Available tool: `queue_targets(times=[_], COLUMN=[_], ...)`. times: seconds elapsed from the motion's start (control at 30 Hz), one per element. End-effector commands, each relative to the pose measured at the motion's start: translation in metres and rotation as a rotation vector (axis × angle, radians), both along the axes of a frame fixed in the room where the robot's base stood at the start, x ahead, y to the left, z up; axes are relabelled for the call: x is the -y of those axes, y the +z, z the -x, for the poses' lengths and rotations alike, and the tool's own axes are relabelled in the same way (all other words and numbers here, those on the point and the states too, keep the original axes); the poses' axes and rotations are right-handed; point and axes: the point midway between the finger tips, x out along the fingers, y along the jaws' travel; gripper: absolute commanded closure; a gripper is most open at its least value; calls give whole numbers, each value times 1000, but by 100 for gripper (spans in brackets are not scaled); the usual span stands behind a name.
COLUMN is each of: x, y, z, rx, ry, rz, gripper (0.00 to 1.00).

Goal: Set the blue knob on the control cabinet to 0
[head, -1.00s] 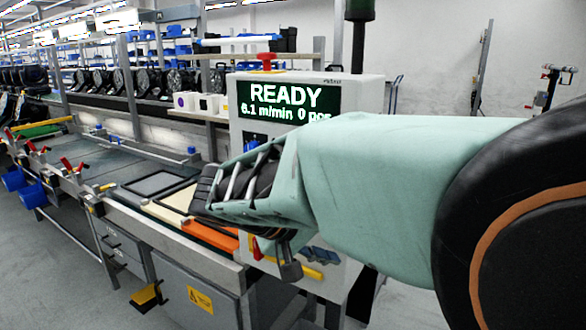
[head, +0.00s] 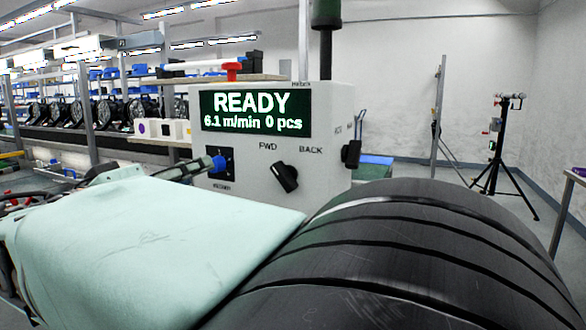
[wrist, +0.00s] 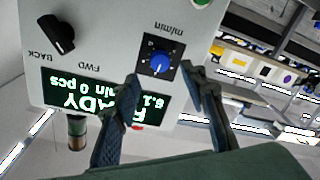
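The control cabinet (head: 330,110) is a pale box with a green display (head: 255,113) reading READY, 6.1 m/min, 0 pcs. The blue knob (head: 218,164) sits on a dark square plate below the display's left end. In the wrist view, which is upside down, the blue knob (wrist: 160,63) shows whole on its scale, marked m/min. I cannot read its setting surely. My gripper (wrist: 161,75) is open, its two fingers spread either side of the knob in that view. Contact is not visible. In the head view, a finger of my gripper (head: 188,169) reaches close to the knob from the left.
A black FWD/BACK selector (head: 285,178) is right of the knob plate, and another black knob (head: 351,154) is on the cabinet's right side. A red mushroom button (head: 233,70) and a dark green post (head: 325,30) rise at the top. A tripod (head: 497,155) stands far right.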

Motion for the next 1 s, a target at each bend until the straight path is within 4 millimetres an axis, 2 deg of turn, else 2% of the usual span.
queue_targets(times=[0.1, 0.3, 0.7, 1.0], x=[8, 15, 17, 17], y=[-1, -1, -1, -1], z=[-21, -44, -51, -51], rx=[0, -1, -2, -2], ry=[-2, 0, 0, 0], rz=[1, 2, 2, 1], gripper=[61, 61, 62, 95])
